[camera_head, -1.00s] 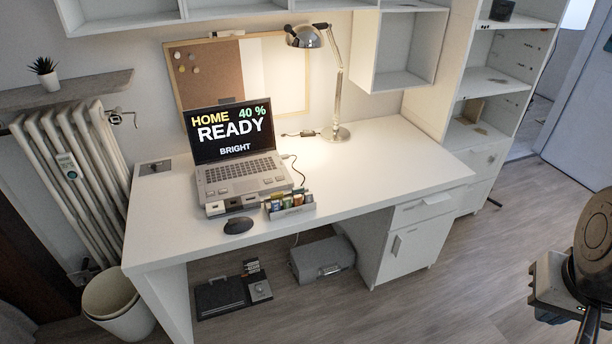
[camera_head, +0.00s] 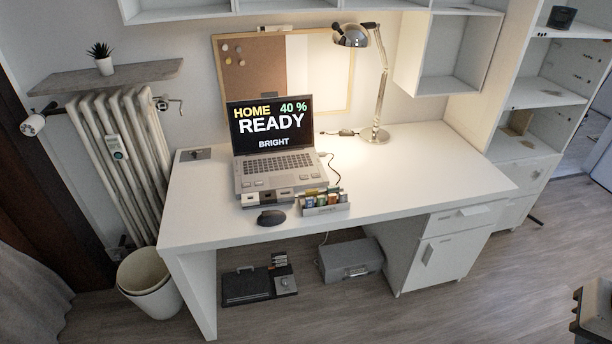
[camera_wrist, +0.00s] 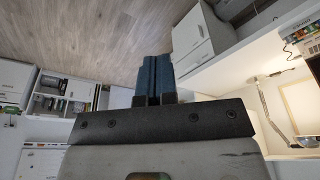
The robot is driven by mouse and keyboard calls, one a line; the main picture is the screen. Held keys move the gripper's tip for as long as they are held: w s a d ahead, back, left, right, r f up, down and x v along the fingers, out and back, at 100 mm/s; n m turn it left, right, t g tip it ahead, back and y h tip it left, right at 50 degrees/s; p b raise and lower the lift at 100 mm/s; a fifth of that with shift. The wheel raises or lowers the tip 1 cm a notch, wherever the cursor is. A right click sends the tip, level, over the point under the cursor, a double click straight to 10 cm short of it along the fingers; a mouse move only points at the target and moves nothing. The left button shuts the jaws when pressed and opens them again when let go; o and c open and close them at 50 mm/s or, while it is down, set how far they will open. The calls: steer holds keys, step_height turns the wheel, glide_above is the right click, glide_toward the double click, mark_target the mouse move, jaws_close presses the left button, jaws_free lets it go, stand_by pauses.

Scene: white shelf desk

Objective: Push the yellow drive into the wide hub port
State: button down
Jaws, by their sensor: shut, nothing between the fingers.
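A small tray (camera_head: 327,211) of several coloured drives sits on the desk, right of the laptop's front edge. The drives are too small to single out the yellow one surely. A low grey hub (camera_head: 268,196) lies along the front of the laptop; its port openings are too small to compare. My gripper (camera_wrist: 154,78) shows in the wrist view with its two blue-grey fingers together, shut and empty. It is away from the drives and hub, with floor behind the fingers. The head view shows no fingers.
An open laptop (camera_head: 275,165) reads "HOME 40 % READY BRIGHT". A dark mouse (camera_head: 271,218) lies in front of it. A lamp (camera_head: 380,85) stands at the back of the white desk (camera_head: 430,170). The desk's right half is mostly clear. A bin (camera_head: 150,282) stands at lower left.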

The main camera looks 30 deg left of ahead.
steer(key=c, duration=1)
jaws_free()
